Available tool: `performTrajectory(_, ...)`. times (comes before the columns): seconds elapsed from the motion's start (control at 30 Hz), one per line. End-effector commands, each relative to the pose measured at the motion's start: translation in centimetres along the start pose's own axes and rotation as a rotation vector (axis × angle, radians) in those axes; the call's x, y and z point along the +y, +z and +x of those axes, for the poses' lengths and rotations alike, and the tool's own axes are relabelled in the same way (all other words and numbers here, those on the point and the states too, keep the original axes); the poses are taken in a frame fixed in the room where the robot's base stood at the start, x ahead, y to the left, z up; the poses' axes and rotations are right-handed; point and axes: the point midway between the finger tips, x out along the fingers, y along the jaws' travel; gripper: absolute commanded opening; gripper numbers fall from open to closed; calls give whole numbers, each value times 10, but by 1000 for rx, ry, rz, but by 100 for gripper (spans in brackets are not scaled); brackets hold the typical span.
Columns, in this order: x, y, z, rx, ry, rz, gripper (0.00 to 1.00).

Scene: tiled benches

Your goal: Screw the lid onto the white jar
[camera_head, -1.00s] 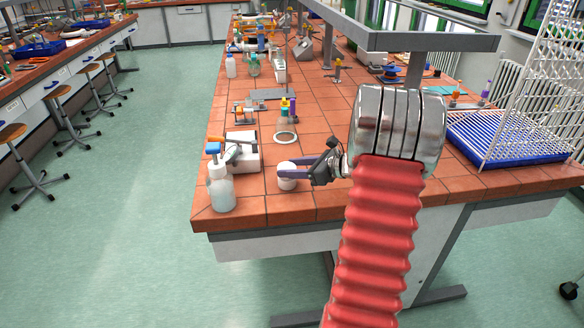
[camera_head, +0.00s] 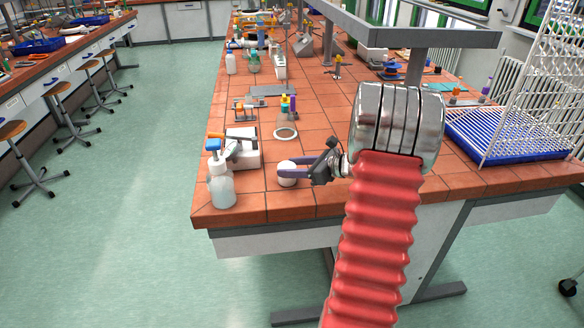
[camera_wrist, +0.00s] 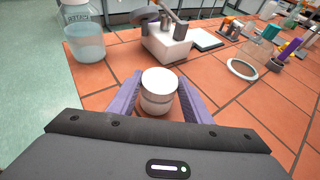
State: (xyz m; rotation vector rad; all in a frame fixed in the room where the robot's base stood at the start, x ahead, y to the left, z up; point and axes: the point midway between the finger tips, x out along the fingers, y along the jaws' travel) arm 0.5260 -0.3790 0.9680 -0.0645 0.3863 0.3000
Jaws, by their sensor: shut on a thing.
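The white jar (camera_wrist: 157,104) stands upright near the front edge of the tiled bench; it also shows in the head view (camera_head: 287,182). A white round lid (camera_wrist: 159,79) sits on top of it, with a seam between the two in the wrist view. My gripper (camera_head: 287,168) reaches in from the right with its purple fingers on both sides of the lid. In the wrist view my gripper (camera_wrist: 159,92) is shut on the lid. The contact points and the thread are hidden, so I cannot tell how tight the lid sits.
A clear bottle with a blue top (camera_head: 221,185) and a white device (camera_head: 243,148) stand left of the jar. A pale ring (camera_head: 286,133) lies behind it. A blue tray with a white rack (camera_head: 500,138) is at the right. Bare tiles surround the jar.

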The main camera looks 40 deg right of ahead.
Motion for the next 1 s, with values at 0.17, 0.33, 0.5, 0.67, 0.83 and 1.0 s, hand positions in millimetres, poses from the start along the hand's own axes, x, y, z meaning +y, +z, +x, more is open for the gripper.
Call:
performTrajectory(0.17,0,0,0,-1,0,0,17)
performTrajectory(0.33,0,0,0,-1,0,0,17)
performTrajectory(0.5,0,-1,0,-1,0,0,17)
performTrajectory(0.67,0,-2,1,0,0,0,17)
performTrajectory(0.83,0,-3,1,0,0,0,17)
performTrajectory(1.0,1,-4,2,1,-9,5,17)
